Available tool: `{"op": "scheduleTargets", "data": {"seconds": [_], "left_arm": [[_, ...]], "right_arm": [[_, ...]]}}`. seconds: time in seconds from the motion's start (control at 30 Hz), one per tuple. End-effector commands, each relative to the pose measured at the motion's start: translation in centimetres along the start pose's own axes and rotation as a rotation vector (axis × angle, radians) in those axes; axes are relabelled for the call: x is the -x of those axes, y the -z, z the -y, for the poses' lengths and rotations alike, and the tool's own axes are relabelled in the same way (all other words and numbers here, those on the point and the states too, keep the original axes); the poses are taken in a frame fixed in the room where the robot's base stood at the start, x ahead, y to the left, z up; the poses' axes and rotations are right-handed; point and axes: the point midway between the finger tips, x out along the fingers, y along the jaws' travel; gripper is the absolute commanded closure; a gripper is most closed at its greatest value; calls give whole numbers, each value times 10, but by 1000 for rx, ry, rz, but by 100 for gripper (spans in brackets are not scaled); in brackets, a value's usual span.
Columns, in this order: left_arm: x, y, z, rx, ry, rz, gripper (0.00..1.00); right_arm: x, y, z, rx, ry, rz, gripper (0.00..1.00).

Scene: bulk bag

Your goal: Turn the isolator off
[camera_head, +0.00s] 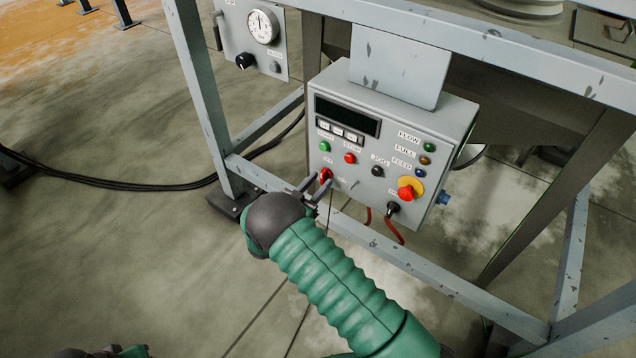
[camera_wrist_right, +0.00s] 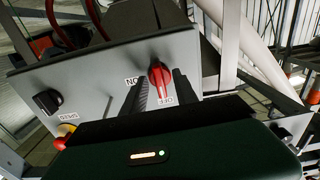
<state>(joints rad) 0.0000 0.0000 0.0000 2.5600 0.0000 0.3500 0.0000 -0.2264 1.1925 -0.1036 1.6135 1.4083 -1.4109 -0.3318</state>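The isolator is a red rotary handle (camera_head: 326,175) at the lower left of the grey control box (camera_head: 459,116). In the wrist view the red handle (camera_wrist_right: 160,80) stands between my two fingers, with an ON label to its left and an OFF label by its lower end. Its long axis runs roughly up and down there; I cannot tell which end is the pointer. My right gripper (camera_head: 317,185) is open, with one finger on each side of the handle and a gap visible. Only a sliver of my left arm shows at the bottom left; its gripper is out of view.
The box also carries a yellow-ringed red emergency button (camera_head: 406,192), a black knob (camera_head: 392,209), several small buttons and a dark display (camera_head: 346,115). A gauge panel (camera_head: 253,40) hangs at the upper left. Frame legs and rails surround the box; red cables hang below.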

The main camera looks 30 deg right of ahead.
Motion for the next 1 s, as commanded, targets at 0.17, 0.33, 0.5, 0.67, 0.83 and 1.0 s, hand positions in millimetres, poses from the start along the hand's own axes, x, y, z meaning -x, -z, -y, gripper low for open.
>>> {"op": "scheduleTargets", "data": {"seconds": [0.17, 0.33, 0.5, 0.67, 0.83, 1.0], "left_arm": [[0, 0, 0, 0, 0, 0, 64], [2, 0, 0, 0, 0, 0, 64], [7, 2, 0, 0, 0, 0, 64], [11, 3, 0, 0, 0, 0, 64], [14, 3, 0, 0, 0, 0, 64], [14, 3, 0, 0, 0, 0, 64]], "right_arm": [[0, 1, 0, -2, 0, -2, 65], [8, 2, 1, -2, 2, -2, 65], [46, 2, 1, -2, 3, -1, 65], [94, 1, 1, -1, 4, 0, 65], [140, 0, 2, -1, 3, -1, 65], [164, -1, 1, 0, 1, -2, 65]]}}
